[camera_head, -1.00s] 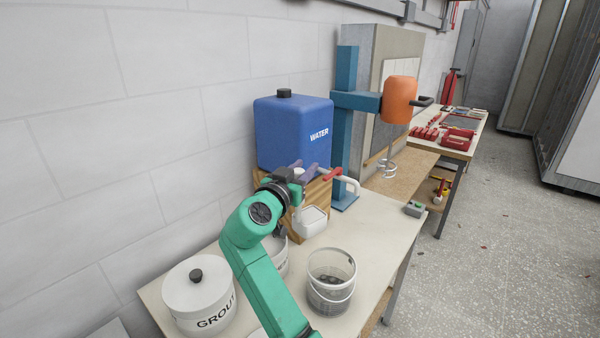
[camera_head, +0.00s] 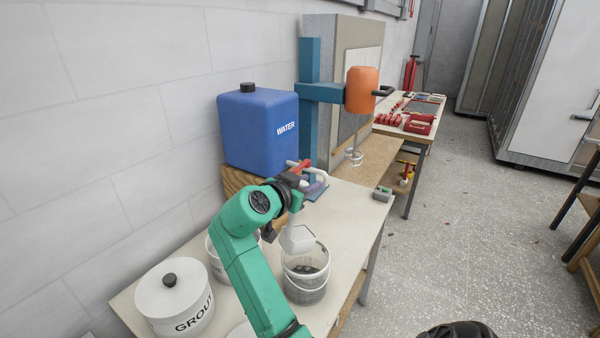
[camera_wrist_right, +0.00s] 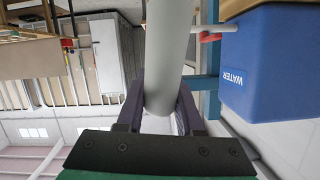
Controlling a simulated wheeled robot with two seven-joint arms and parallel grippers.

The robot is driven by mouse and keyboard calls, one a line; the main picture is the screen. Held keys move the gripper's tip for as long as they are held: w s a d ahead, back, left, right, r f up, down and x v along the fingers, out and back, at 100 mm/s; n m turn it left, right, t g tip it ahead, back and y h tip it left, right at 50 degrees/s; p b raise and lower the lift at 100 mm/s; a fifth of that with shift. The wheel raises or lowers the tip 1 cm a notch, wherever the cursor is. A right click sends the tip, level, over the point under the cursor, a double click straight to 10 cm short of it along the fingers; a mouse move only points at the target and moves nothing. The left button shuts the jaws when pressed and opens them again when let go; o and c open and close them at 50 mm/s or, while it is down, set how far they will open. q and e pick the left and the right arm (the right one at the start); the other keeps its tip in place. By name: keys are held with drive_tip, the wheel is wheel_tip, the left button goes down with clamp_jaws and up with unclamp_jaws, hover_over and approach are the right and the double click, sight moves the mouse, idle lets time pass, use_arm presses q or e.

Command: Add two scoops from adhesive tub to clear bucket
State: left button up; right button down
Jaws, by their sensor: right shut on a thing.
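My right gripper (camera_head: 300,178) is shut on the handle of a white scoop (camera_head: 298,239). The pale handle (camera_wrist_right: 167,50) runs between the dark fingers in the wrist view. The scoop's bowl is tilted at the back rim of the clear bucket (camera_head: 305,293); I cannot tell whether it touches the rim. Dark grey material lies in the bucket. A white tub (camera_head: 216,263), probably the adhesive tub, stands behind my green arm, which hides much of it. The scoop's contents are not visible. My left gripper is not in view.
A lidded grout tub (camera_head: 174,300) stands at the near left of the table. A blue water container (camera_head: 258,130) sits on a wooden stand behind. A blue stand with an orange mixer (camera_head: 362,90) is farther back.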

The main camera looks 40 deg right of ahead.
drive_tip(key=s+d+f+m+y+p, duration=0.2)
drive_tip(key=d+f+y+p, duration=0.4)
drive_tip(key=d+y, duration=0.2)
drive_tip(key=shift+d+f+m+y+p, duration=0.25)
drive_tip(key=shift+d+m+y+p, duration=0.15)
drive_tip(key=shift+d, duration=0.75)
drive_tip(key=shift+a, duration=0.1)
